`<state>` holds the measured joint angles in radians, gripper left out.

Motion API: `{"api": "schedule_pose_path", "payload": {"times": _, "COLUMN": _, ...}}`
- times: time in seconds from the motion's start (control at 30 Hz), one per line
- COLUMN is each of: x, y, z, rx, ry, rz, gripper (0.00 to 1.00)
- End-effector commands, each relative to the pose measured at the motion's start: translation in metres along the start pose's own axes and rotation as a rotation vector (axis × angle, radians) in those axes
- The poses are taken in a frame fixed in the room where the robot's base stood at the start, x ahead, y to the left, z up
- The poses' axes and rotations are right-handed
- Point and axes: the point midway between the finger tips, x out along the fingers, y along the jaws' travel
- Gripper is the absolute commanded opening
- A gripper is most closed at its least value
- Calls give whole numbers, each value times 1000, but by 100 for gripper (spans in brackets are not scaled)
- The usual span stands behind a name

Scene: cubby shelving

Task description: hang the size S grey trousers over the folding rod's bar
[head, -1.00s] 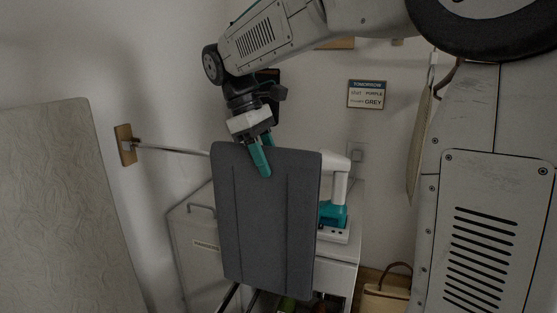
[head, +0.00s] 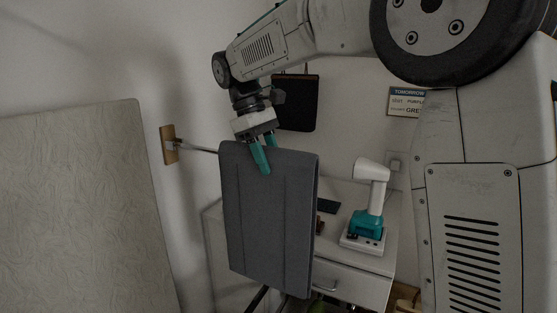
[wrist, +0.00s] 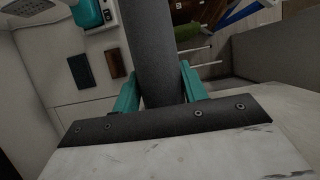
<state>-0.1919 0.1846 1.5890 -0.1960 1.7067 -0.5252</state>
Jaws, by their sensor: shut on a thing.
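The grey trousers (head: 268,225) hang folded as a flat panel from my gripper (head: 265,157) in the head view. Its teal fingers are shut on their top edge. In the wrist view the grey cloth (wrist: 152,50) passes between the two teal fingers of my gripper (wrist: 160,92). The folding rod (head: 195,148) sticks out from a wooden wall plate (head: 169,144) at the left, and its far part is hidden behind the trousers. The trousers are in front of the rod in the picture; I cannot tell whether they touch it. No size label is readable.
A white cabinet (head: 350,281) stands behind the trousers, with a white and teal device (head: 367,215) on top. A pale patterned board (head: 80,210) fills the left. A dark bag (head: 298,102) and a sign (head: 406,101) hang on the wall.

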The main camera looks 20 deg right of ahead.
Motion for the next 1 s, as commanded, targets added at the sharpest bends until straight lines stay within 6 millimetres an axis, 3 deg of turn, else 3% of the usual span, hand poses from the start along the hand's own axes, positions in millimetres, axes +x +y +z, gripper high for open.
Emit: {"api": "schedule_pose_path", "payload": {"times": 1.0, "x": -34, "y": 0, "z": -83, "rx": -1, "ry": 1, "rz": 1, "gripper": 0}}
